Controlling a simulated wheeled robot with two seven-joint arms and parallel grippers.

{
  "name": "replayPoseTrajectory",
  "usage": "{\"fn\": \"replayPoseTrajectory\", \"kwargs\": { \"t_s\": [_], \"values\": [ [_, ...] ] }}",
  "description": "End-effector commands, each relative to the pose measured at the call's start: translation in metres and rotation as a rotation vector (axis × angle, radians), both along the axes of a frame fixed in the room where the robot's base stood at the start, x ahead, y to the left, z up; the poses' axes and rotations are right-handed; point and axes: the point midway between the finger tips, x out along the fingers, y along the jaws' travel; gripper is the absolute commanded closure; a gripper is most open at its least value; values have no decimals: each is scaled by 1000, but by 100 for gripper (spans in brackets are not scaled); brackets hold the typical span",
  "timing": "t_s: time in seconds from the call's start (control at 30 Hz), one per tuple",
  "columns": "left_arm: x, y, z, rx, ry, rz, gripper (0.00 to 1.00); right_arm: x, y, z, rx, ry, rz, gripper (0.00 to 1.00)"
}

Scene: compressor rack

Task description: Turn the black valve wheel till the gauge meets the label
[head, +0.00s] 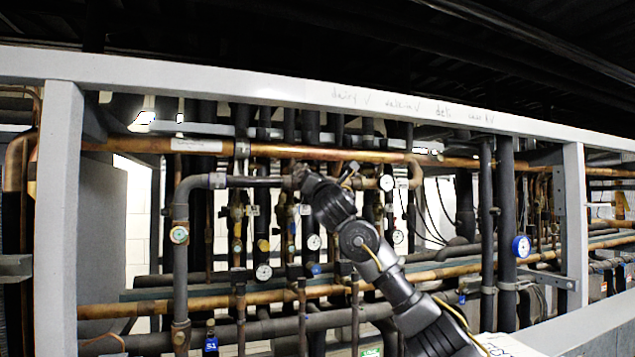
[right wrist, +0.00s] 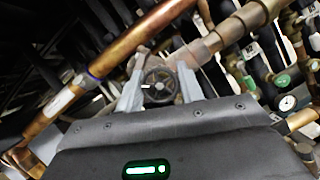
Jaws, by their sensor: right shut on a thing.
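The black valve wheel (right wrist: 160,86) shows in the right wrist view, between the two pale fingers of my right gripper (right wrist: 160,90), which is shut on its rim. In the head view my right arm comes in from the lower right, and its gripper (head: 303,178) is at the upper pipework; the wheel is hidden there. A round white gauge (head: 387,182) sits just right of my wrist, with a small white label (head: 403,183) beside it. Its needle is too small to read, and I cannot tell whether it is the task's gauge. My left gripper is not in view.
Copper and dark pipes crowd the rack behind a pale steel frame (head: 60,210). Several other gauges hang lower, among them a white one (head: 263,272) and a green-rimmed one (head: 179,235). A blue-rimmed dial (head: 521,246) is at the right. Little free room surrounds my gripper.

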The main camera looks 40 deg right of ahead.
Motion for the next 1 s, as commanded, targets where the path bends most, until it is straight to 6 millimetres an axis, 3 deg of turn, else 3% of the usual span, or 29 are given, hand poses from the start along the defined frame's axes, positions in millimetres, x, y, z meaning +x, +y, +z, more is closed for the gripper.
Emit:
{"fn": "replayPoseTrajectory", "kwargs": {
  "t_s": [0.07, 0.1, 0.27, 0.63, 1.0],
  "values": [
    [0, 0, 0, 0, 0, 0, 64, -1, 0, 2, 1, -3, 1, 85],
    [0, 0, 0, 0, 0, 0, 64, -1, 0, 2, 1, -3, 1, 60],
    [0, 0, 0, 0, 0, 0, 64, -1, 0, 1, 0, -2, 0, 41],
    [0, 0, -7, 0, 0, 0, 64, -6, 3, -5, -1, -1, 0, 41],
    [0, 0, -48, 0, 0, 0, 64, -62, 35, -31, -1, -4, 3, 41]
  ]
}}
